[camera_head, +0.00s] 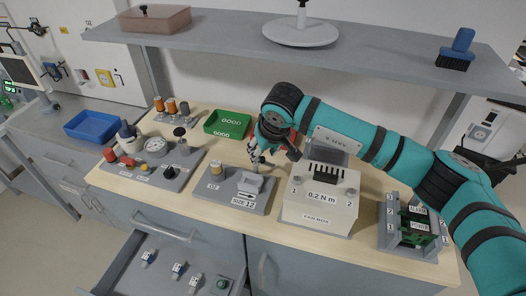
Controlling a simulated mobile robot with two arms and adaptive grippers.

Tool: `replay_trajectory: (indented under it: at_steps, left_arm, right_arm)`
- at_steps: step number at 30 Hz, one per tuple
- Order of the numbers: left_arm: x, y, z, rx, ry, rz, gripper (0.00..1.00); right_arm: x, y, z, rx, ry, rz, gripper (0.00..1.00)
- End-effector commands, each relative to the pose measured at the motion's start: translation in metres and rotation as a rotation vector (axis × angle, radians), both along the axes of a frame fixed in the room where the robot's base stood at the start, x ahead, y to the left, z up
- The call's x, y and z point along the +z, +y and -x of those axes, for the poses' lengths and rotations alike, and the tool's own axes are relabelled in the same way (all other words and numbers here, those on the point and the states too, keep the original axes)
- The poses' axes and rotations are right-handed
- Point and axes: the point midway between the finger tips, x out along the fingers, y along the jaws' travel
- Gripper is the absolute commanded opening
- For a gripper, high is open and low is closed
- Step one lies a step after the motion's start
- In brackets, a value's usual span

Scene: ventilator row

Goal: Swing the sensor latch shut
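A grey fixture plate (232,200) marked O2 and SIZE 12 lies on the bench. An orange-topped sensor (217,167) stands at its left. A light grey block (250,183) sits at its right, behind the SIZE 12 label. Which part is the sensor latch I cannot tell at this size. My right gripper (258,158) reaches in from the right and points down, with its fingers just above and behind the grey block. Whether it touches the block, and how far its fingers are apart, is too small to tell. My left gripper is not in view.
A white fan box (318,205) stands close on the right, under my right arm. A gauge plate (150,165) is at left and a green GOOD tray (227,125) behind. A shelf (220,33) hangs above. An open drawer (165,245) juts out in front.

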Motion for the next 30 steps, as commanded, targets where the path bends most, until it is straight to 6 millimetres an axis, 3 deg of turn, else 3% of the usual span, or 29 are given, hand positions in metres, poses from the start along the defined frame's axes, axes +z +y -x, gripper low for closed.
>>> replay_trajectory:
  at_steps: [6,16,25,30]
  left_arm:
    - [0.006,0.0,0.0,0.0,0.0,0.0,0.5]
    - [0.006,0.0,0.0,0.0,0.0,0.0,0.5]
    - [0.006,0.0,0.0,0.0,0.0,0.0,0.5]
    - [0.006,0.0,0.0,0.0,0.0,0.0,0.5]
  right_arm:
    - [-0.021,0.004,-0.008,-0.001,0.002,0.0,0.4]
    - [-0.024,0.004,-0.009,0.0,0.0,0.0,0.4]
    - [-0.024,0.004,-0.009,0.0,0.0,0.0,0.02]
    - [-0.024,0.004,-0.009,0.0,0.0,0.0,0.0]
